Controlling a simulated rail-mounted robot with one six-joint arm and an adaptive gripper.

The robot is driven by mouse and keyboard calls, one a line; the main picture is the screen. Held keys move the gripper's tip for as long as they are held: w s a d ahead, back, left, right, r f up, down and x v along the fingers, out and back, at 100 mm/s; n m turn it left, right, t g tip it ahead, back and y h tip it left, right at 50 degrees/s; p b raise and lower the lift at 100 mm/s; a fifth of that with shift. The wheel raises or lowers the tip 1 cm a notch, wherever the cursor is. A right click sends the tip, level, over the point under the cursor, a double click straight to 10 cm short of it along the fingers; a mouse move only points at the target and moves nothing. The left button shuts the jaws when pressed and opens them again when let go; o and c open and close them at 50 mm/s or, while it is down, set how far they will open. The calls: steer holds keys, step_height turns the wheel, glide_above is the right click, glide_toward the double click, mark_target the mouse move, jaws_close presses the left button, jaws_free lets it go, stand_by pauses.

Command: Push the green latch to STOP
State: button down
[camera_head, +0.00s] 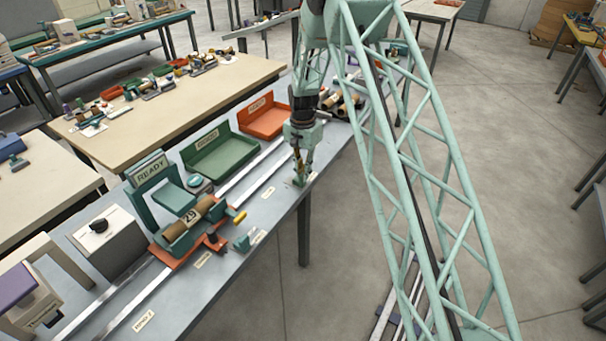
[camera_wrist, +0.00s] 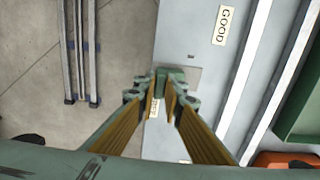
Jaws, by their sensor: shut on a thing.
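The green latch (camera_wrist: 172,73) is a small green block on the grey bench top, at the fingertips in the wrist view. It also shows low under my gripper in the head view (camera_head: 299,183), near the bench's front edge. My gripper (camera_wrist: 161,92) points down with its yellow-brown finger pads close together, shut on the latch; the fingers hide part of it. In the head view my gripper (camera_head: 300,170) is at bench height. A small pale label (camera_wrist: 153,107) lies by the fingertips, partly covered; its word is too small to read surely.
Two pale rails (camera_head: 262,165) run along the bench. An orange carriage (camera_head: 175,255) holds a brown roll marked 29, beside a green READY sign (camera_head: 150,168). A green tray (camera_head: 222,152) and an orange tray (camera_head: 265,121) stand behind the rails. A GOOD label (camera_wrist: 223,25) lies on the bench.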

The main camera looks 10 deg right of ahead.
steer(key=shift+w+a, duration=1.5)
steer(key=shift+w, duration=0.1)
steer(key=c, duration=2.8)
jaws_free()
steer(key=shift+w+a, duration=0.1)
steer(key=shift+a, duration=0.05)
steer(key=shift+o, duration=0.4)
steer(key=shift+r, duration=0.1)
step_height(320, 180, up, 12)
